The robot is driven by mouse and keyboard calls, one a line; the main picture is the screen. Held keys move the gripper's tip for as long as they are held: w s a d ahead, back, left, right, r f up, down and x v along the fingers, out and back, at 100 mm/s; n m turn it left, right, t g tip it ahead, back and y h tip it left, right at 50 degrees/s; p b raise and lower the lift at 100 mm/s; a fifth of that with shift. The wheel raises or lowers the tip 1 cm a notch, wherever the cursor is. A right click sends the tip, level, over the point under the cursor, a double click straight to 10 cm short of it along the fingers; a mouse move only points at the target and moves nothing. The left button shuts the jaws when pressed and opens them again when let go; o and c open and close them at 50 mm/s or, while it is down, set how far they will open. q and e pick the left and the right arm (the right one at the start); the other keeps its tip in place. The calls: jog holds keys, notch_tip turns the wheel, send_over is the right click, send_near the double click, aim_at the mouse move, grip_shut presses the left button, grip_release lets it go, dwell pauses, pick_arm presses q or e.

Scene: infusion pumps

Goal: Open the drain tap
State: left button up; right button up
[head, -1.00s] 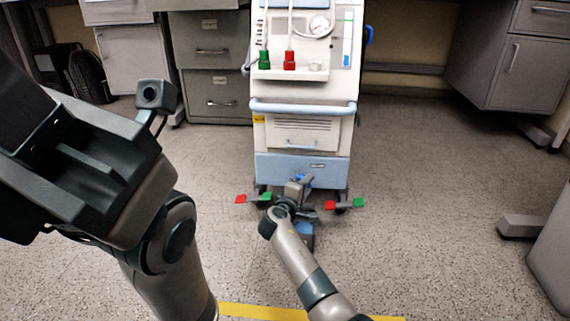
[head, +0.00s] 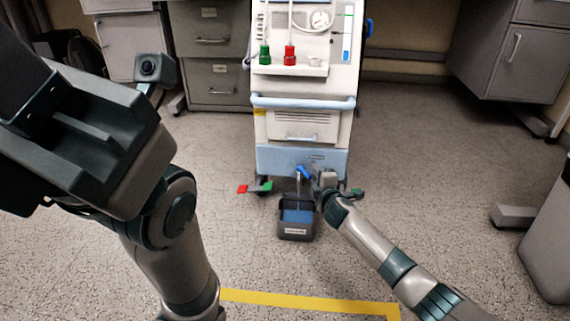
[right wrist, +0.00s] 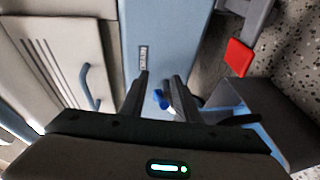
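The blue drain tap (head: 303,172) is low on the front of the white and pale blue machine (head: 303,125). A thin pale stream runs down below it into a dark bin (head: 296,231), which shows blue inside. My right gripper (head: 325,180) is just right of the tap in the head view. In the right wrist view its two fingers are apart, with the blue tap (right wrist: 160,99) seen in the gap between them, farther off; contact cannot be told. My left gripper (head: 85,135) is large and close at upper left, away from the machine; its fingers are not clear.
Red and green pedals (head: 255,188) stick out at the machine's base, with a red one (right wrist: 238,57) near the bin in the right wrist view. A yellow floor stripe (head: 300,301) crosses in front. Grey cabinets (head: 210,50) stand behind. The floor to the right is mostly clear.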

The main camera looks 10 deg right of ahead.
jog(key=s+d+r+n+y+p, duration=0.1)
jog(key=s+d+r+p, duration=0.15)
jog(key=s+p, duration=1.1)
jog(key=s+a+r+t+y, duration=0.1)
jog(key=s+a+r+y, duration=0.3)
jog(key=a+r, duration=0.4)
jog(key=s+a+r+m+t+y, duration=0.1)
jog(key=s+a+r+y, duration=0.3)
jog(key=r, duration=0.7)
jog(key=s+a, duration=0.2)
jog(key=a, duration=0.2)
jog(key=shift+a+r, duration=0.3)
jog(key=shift+r, duration=0.05)
